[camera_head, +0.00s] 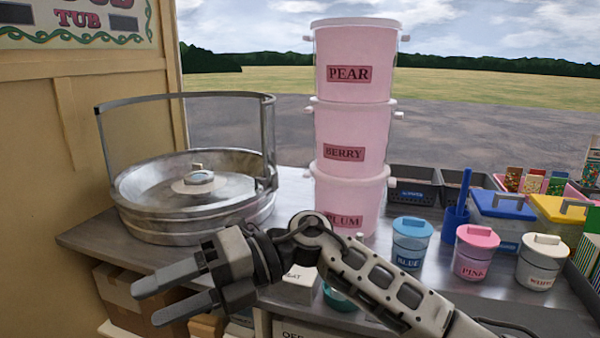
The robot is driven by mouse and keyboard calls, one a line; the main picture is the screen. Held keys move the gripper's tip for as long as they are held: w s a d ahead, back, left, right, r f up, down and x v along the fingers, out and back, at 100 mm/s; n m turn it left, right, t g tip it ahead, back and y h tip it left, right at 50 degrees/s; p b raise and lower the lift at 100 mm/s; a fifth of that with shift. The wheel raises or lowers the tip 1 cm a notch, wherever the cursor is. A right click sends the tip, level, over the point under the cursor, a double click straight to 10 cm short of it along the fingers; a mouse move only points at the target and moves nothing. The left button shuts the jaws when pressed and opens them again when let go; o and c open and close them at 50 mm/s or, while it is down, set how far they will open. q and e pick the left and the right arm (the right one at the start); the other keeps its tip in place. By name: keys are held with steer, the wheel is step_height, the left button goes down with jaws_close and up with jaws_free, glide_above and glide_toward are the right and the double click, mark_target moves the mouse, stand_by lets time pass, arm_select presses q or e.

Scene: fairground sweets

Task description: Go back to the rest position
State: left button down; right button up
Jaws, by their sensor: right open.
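My right gripper (169,292) is at the lower left, with its two grey fingers pointing left. The fingers are apart with nothing between them. It is in front of the counter's front edge, below the metal candyfloss pan (190,222). My right arm comes in from the lower right and crosses in front of the counter. It hides part of the counter and of the things at the front. My left gripper is not in view.
A stack of pink tubs (352,135) labelled pear, berry and plum stands on the counter (290,185). Blue (411,243), pink (475,252) and white (541,262) lidded jars stand right of it. Boxes (118,290) sit below the counter.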

steer(key=w+d+f+m+t+h, duration=0.1)
steer(key=w+d+f+m+t, duration=0.3)
steer(key=m+t, duration=0.6)
steer(key=d+f+m+t, duration=0.3)
steer(key=d+m+t, duration=0.4)
steer(key=m, duration=0.5)
steer(key=w+d+f+m+t+h, duration=0.1)
steer(key=w+d+f+m+t, duration=0.3)
steer(key=m+t, duration=0.65)
steer(key=s+d+f+m+g+h, duration=0.4)
steer(key=s+d+f+m, duration=0.1)
steer(key=s+d+f, duration=0.2)
steer(key=s+d+f+m+g+h+p, duration=0.1)
steer(key=s+d+f+m+g+h, duration=0.4)
steer(key=s+d+f, duration=0.2)
step_height(320, 180, down, 5)
steer(key=s, duration=0.2)
steer(key=shift+s, duration=0.4)
